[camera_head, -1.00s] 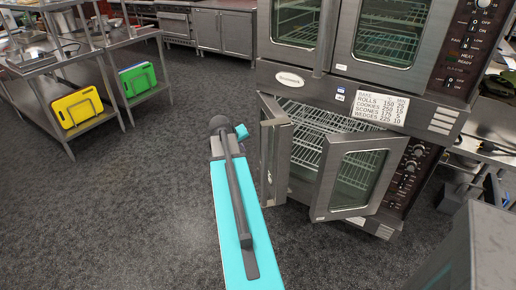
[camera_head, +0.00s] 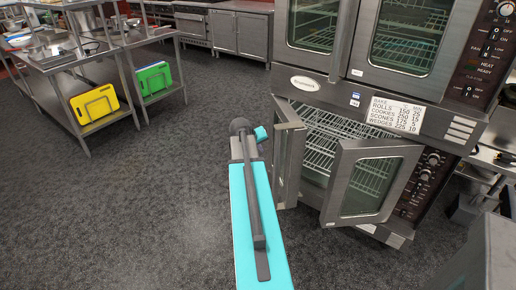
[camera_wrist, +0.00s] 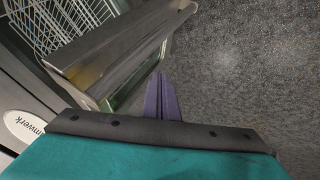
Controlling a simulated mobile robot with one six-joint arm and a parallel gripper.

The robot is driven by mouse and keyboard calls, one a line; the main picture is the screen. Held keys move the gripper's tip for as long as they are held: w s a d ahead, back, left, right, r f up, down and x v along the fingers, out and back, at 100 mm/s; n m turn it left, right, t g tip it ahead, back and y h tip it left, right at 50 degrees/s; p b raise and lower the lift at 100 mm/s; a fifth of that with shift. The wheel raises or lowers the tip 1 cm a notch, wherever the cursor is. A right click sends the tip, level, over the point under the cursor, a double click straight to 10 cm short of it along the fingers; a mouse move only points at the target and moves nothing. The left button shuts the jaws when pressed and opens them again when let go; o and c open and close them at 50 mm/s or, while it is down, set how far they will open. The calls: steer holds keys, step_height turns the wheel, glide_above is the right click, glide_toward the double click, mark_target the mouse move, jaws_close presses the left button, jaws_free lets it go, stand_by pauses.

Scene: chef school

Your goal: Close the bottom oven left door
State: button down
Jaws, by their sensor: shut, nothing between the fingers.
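The bottom oven left door (camera_head: 289,150) stands open, swung outward from the left side of the lower oven (camera_head: 330,135). In the wrist view its metal edge and glass (camera_wrist: 118,55) run diagonally through the upper middle. My gripper (camera_wrist: 162,82) has purple fingers, shut together and empty. They are just beside the door's lower end in the wrist view; I cannot tell if they touch it. In the head view the fingers are hidden behind my arm, which reaches to the left of the door.
The bottom oven right door (camera_head: 370,182) also stands open. Wire racks (camera_head: 335,135) show inside. The upper oven doors (camera_head: 408,35) are shut. A steel table with yellow (camera_head: 95,104) and green (camera_head: 148,78) boards stands at left. Dark floor (camera_head: 150,200) is clear left of the oven.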

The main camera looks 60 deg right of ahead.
mark_target(277, 153)
steer(key=s+d+f+p, duration=0.1)
steer(key=d+f+p, duration=0.2)
steer(key=d+f, duration=0.2)
steer(key=d, duration=0.2)
steer(key=shift+s+d+f, duration=0.15)
steer(key=shift+d+f, duration=0.15)
steer(key=shift+d, duration=0.05)
stand_by(0.4)
